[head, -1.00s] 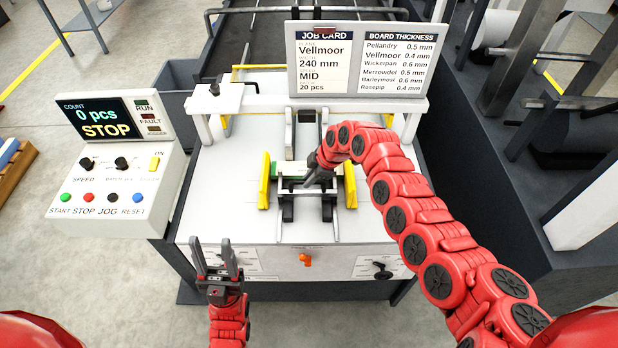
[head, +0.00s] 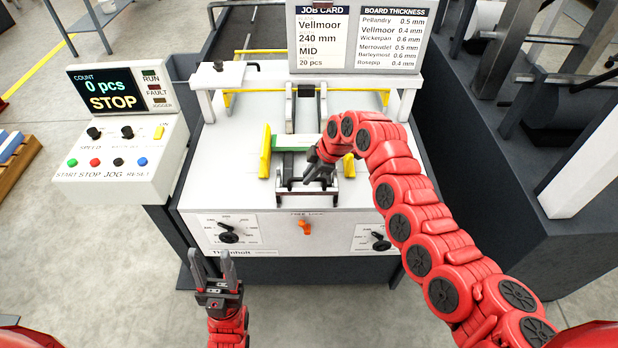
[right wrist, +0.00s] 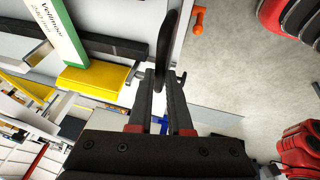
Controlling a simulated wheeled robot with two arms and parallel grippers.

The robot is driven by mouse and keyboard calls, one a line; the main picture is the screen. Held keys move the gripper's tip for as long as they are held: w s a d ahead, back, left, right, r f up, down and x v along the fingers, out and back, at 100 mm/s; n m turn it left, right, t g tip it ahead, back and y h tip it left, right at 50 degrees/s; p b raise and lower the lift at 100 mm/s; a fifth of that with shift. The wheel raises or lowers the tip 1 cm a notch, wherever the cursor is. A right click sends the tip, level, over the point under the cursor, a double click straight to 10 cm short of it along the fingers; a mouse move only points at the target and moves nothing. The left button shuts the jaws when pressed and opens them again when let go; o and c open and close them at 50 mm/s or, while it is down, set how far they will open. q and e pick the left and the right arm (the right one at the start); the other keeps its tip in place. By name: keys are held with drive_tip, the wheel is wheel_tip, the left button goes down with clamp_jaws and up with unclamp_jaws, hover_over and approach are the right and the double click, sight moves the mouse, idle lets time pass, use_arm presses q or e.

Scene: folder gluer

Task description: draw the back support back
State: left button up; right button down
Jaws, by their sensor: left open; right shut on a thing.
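The back support (head: 308,187) is a dark cross-piece on two rails at the front of the machine's feed table. My right gripper (head: 322,175) is over it, partly hiding it. In the right wrist view its fingers (right wrist: 160,95) are shut on a dark upright piece (right wrist: 166,45), seemingly the support's handle. A green-edged stack of blanks (head: 291,141) lies behind the support between yellow side guides (head: 265,152), with a gap between stack and support. It also shows in the right wrist view (right wrist: 62,33). My left gripper (head: 214,270) is open and empty in front of the machine.
The control panel (head: 125,150) stands at the left. The job card board (head: 362,38) stands above the table at the back. An orange knob (head: 305,227) and dark dials (head: 228,236) are on the front face. Floor at the front left is clear.

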drive_tip(key=c, duration=1.1)
unclamp_jaws()
drive_tip(key=shift+s+a+f, duration=0.1)
drive_tip(key=shift+s+f, duration=0.15)
drive_tip(key=shift+s, duration=0.05)
drive_tip(key=shift+o, duration=1.3)
drive_tip(key=shift+r, duration=0.1)
drive_tip(key=b+v, duration=0.3)
drive_tip(key=v, duration=1.4)
drive_tip(key=shift+r+b, duration=0.15)
drive_tip(key=shift+b, duration=0.15)
drive_tip(key=shift+w, duration=0.1)
